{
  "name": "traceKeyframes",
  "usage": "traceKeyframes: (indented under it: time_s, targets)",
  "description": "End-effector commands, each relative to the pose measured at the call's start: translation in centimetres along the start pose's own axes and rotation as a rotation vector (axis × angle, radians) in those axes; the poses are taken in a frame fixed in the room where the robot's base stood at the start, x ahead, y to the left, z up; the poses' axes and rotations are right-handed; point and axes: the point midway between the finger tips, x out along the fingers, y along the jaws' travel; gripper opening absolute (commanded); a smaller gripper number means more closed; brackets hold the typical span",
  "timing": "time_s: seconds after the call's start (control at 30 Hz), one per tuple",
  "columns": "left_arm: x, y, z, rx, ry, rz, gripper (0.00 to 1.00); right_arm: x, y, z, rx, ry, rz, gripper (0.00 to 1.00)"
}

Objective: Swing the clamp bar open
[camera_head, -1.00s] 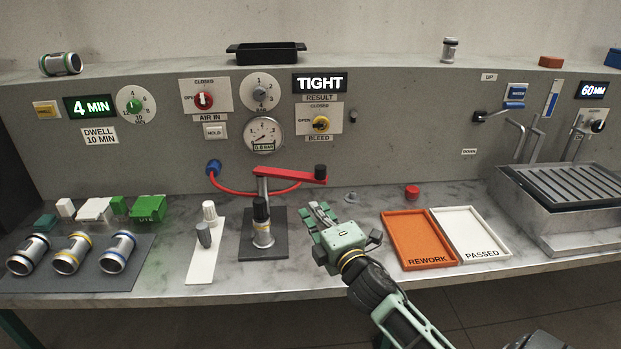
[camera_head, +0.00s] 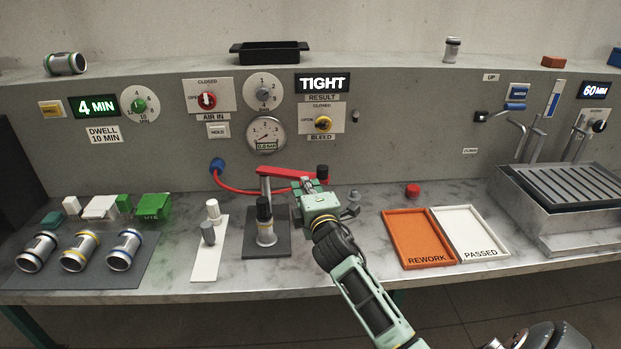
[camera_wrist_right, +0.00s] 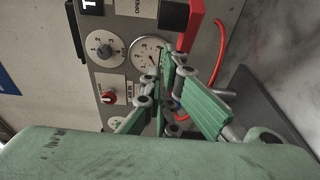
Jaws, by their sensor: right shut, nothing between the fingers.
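The red clamp bar (camera_head: 285,172) sits on top of a grey post and reaches right to a black knob (camera_head: 322,171). Below it a casting with a black top (camera_head: 264,211) stands upright on a dark base plate (camera_head: 284,241). My right gripper (camera_head: 308,186) is shut and empty, just below and in front of the bar's knob end. Whether it touches the bar is unclear. In the right wrist view the bar (camera_wrist_right: 194,22) and black knob (camera_wrist_right: 173,15) lie beyond the fingertips (camera_wrist_right: 176,62). My left gripper is in neither view.
A red hose (camera_head: 235,187) loops behind the post. A white strip (camera_head: 210,262) with two pegs stands to the left. The orange REWORK tray (camera_head: 391,221) and white PASSED tray (camera_head: 489,236) lie to the right. The panel display reads TIGHT (camera_head: 322,83).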

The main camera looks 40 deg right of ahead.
Motion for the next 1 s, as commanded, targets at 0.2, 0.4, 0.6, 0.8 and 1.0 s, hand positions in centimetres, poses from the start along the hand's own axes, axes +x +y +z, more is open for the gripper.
traceKeyframes:
  time_s: [0.2,0.4,0.6,0.8,1.0]
  targets:
    - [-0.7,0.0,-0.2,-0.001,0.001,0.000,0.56,1.4,0.1,1.4,0.000,0.002,0.000,0.00]
    - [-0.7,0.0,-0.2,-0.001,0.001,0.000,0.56,1.6,0.0,1.5,0.002,0.003,0.001,0.00]
    - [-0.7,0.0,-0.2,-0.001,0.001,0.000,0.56,1.6,0.0,1.6,0.001,0.004,0.001,0.00]
    - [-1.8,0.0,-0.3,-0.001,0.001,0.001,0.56,2.4,0.2,2.5,-0.007,0.063,0.000,0.00]
    - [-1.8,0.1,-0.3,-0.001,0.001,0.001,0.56,3.8,0.0,3.9,-0.002,0.107,0.002,0.00]
